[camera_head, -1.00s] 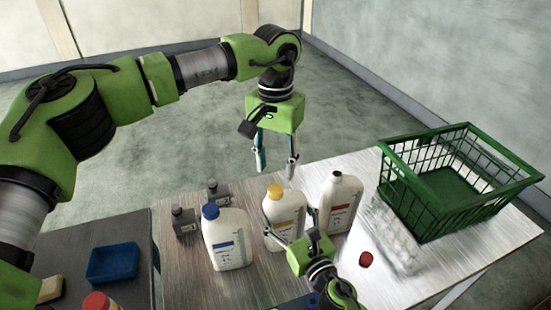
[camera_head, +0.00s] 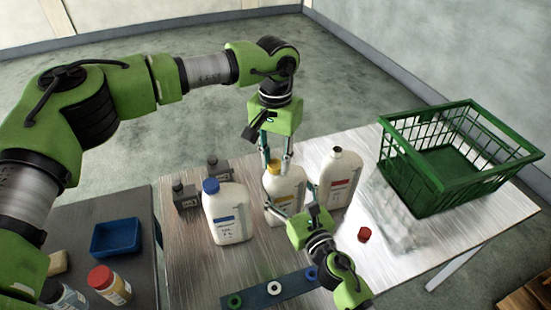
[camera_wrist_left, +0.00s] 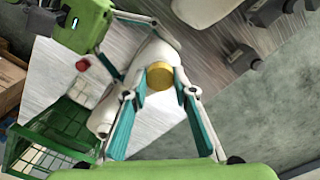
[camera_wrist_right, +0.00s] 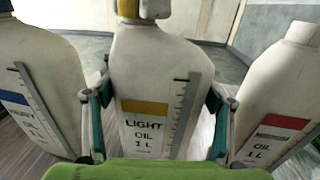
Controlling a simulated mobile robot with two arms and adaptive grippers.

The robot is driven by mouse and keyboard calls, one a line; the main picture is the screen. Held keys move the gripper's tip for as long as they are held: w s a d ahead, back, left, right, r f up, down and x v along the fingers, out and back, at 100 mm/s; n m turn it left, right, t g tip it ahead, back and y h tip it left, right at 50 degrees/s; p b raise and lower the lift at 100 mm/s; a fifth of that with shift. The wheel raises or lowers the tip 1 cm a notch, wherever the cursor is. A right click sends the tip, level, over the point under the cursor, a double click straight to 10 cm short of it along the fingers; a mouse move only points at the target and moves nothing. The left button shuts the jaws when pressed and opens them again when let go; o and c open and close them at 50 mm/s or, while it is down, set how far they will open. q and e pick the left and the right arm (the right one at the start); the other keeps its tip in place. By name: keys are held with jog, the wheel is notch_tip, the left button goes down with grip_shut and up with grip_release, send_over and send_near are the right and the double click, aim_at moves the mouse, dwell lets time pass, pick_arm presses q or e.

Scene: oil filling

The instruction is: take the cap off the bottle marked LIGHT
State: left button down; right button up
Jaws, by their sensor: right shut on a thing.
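The white bottle marked LIGHT (camera_wrist_right: 145,135) stands upright on the table, with a yellow label and a yellow cap (camera_head: 274,168) on its neck. My right gripper (camera_wrist_right: 152,100) is shut around the sides of its body. My left gripper (camera_head: 276,164) points down from above, its fingers open on either side of the yellow cap. In the left wrist view the cap (camera_wrist_left: 160,75) shows between the two fingers, with gaps at both sides. I cannot tell exactly how high the fingertips are relative to the cap.
A blue-labelled bottle with a blue cap (camera_head: 211,186) stands left; an uncapped red-labelled bottle (camera_head: 340,178) stands right. A red cap (camera_head: 364,234) lies on the table. A green basket (camera_head: 440,185) is at the right.

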pick_arm(q)
jog(key=n, duration=1.4)
jog(key=shift+n, duration=0.3)
jog(key=n, duration=0.3)
jog(key=shift+n, duration=0.4)
jog(key=n, duration=0.7)
jog(key=shift+n, duration=0.3)
jog(key=n, duration=0.3)
jog(key=shift+r+n, duration=0.1)
jog(key=shift+n, duration=0.3)
jog(key=n, duration=0.5)
jog(key=shift+n, duration=0.4)
jog(key=n, duration=0.5)
jog(key=shift+n, duration=0.3)
jog(key=n, duration=0.5)
jog(key=shift+n, duration=0.4)
jog(key=n, duration=0.3)
jog(key=shift+n, duration=0.4)
jog(key=n, duration=0.3)
